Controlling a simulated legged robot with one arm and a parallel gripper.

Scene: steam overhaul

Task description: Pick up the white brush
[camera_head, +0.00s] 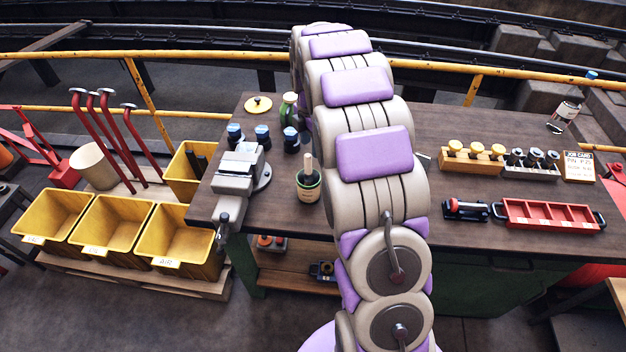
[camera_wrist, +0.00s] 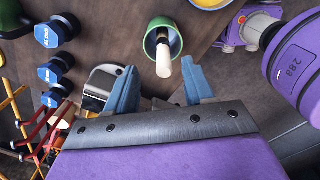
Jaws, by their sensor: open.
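The brush shows as a pale cream handle (camera_head: 308,168) standing up out of a small green pot (camera_head: 308,192) on the bench, right of the vise. Its lower end is hidden inside the pot. In the wrist view the handle (camera_wrist: 163,62) points toward my gripper (camera_wrist: 160,68), and the green rim of the pot (camera_wrist: 176,40) is around it. My gripper's two blue fingers are open and apart, one on each side of the handle's line. I cannot tell whether the handle is between them in depth. In the head view the gripper is hidden behind my arm.
A red tray (camera_head: 550,214) and a job card (camera_head: 578,166) are at the right. Yellow bins (camera_head: 180,240) stand left of the bench.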

